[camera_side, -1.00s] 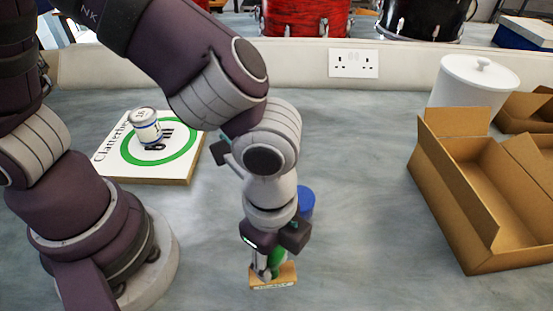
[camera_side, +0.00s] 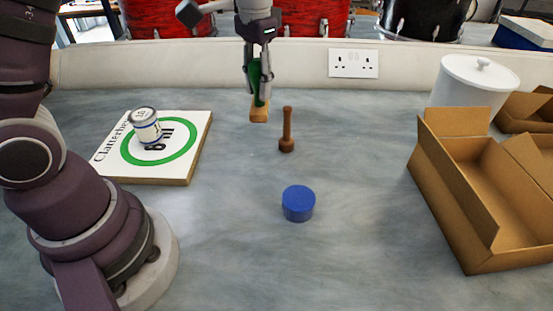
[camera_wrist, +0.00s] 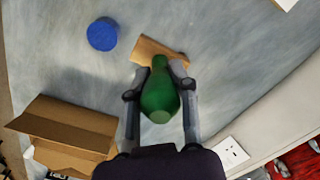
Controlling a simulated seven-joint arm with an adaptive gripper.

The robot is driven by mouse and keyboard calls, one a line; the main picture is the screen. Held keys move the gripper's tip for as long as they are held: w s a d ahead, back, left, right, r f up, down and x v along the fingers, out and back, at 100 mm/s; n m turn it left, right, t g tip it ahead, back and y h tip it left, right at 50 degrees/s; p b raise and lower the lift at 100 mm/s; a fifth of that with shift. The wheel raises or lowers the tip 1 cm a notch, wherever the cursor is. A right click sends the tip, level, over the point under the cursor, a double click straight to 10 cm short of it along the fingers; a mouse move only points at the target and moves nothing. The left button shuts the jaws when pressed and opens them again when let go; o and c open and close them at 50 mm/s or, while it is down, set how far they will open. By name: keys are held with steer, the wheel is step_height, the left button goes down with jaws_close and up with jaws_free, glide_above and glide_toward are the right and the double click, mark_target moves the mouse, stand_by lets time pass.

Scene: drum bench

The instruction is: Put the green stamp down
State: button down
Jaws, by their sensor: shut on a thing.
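The green stamp has a green handle and a flat wooden base. In the side view the stamp (camera_side: 259,110) hangs upright under my gripper (camera_side: 258,78), over the back part of the bench. In the wrist view the stamp (camera_wrist: 160,95) is between the two fingertips of my gripper (camera_wrist: 158,78), which are shut on its green handle. Its wooden base shows beyond the fingers. How far the base is above the bench is hard to tell.
A brown wooden pestle-like thing (camera_side: 287,132) stands just right of the stamp. A blue round block (camera_side: 298,203) is nearer the front. A board (camera_side: 190,150) with a can (camera_side: 146,128) lies left. Cardboard boxes (camera_side: 460,205) and a white canister (camera_side: 470,85) stand right.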

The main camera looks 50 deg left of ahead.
steer(key=shift+a, duration=0.15)
steer(key=s+d+f+m, duration=0.4)
steer(key=s+d+m, duration=1)
steer(key=d+m, duration=0.3)
steer(key=shift+n, duration=0.4)
steer(key=f, duration=0.6)
steer(key=d+f, duration=0.1)
steer(key=f, duration=0.3)
steer(key=shift+f, duration=0.15)
steer(key=shift+f, duration=0.1)
steer(key=c, duration=0.9)
jaws_free()
